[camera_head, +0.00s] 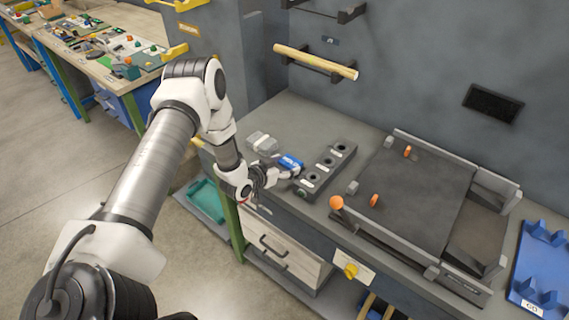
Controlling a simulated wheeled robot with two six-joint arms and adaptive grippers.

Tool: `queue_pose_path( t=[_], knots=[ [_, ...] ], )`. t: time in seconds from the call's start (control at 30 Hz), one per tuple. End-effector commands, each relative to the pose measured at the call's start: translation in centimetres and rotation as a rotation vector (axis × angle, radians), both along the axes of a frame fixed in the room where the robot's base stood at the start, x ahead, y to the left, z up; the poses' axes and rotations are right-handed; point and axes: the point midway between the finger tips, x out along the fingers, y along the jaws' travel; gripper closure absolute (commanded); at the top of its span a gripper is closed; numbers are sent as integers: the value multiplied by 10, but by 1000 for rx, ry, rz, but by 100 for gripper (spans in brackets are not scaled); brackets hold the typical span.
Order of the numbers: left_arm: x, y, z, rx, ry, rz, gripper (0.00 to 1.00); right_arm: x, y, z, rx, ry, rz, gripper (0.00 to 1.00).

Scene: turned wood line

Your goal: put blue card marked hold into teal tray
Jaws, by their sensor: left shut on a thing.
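The blue card (291,161), with white lettering too small to read here, is at the fingertips of my left gripper (283,171). The gripper is shut on it, over the grey bench beside a dark block with holes. I cannot tell how far the card is above the bench. The teal tray (208,201) is low down at the left end of the bench, below and left of the gripper. My left arm hides part of the area around it. My right gripper is not in view.
The dark block with holes (326,171) stands just right of the card, and a light grey block (262,142) lies behind it. A dark framed fixture (411,195) with orange knobs fills the bench's right. A wooden drawer (282,243) and bench leg are near the tray.

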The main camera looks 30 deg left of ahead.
Motion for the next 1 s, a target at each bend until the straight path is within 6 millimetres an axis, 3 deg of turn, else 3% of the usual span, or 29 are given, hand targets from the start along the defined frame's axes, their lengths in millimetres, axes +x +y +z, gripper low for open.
queue_pose_path(
  t=[0.2,0.23,0.3,0.7,1.0],
  knots=[
    [0,0,-6,0,1,0,51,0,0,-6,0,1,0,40],
    [0,0,-6,0,1,0,25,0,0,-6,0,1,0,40],
    [0,0,-5,0,1,0,3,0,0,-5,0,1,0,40],
    [-2,1,-3,0,1,1,3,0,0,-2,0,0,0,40],
    [-54,1,19,-5,1,5,3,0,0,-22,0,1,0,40]
  ],
)
